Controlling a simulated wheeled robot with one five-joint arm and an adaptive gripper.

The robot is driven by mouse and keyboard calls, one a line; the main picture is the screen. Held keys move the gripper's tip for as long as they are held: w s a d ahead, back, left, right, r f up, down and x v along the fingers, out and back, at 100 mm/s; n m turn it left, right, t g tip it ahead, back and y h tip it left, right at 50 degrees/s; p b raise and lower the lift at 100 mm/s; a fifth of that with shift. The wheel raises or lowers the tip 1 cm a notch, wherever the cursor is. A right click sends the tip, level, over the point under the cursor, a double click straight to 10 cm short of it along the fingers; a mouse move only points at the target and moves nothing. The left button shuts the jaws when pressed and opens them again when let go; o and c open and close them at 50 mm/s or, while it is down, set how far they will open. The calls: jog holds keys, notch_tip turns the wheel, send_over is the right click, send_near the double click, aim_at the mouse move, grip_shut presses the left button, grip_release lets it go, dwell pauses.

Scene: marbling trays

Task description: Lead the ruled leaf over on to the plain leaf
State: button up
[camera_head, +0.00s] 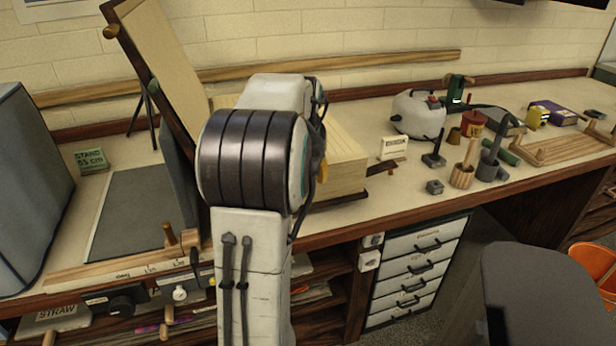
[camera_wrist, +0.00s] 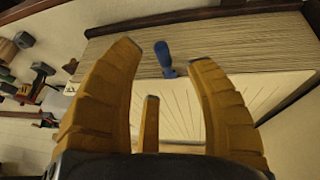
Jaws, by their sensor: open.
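A pale surface with fine lines (camera_wrist: 180,110), which looks like the ruled leaf, lies under my gripper (camera_wrist: 165,52) in the wrist view. It tops a pale block (camera_head: 343,150) with a striped side, partly hidden by my arm in the head view. A blue peg-like handle (camera_wrist: 164,56) shows between my open fingertips against the striped side; I cannot tell whether they touch it. No object is visibly held. I cannot pick out the plain leaf for certain; a plain tan panel (camera_head: 160,60) leans steeply in a dark frame at upper left.
A grey flat panel (camera_head: 130,215) lies left of the frame. A drawer unit (camera_head: 415,270) and a dark chair back (camera_head: 540,290) are below.

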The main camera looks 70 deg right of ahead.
jog(key=shift+x, duration=1.65)
jog(key=shift+o, duration=0.3)
grip_shut()
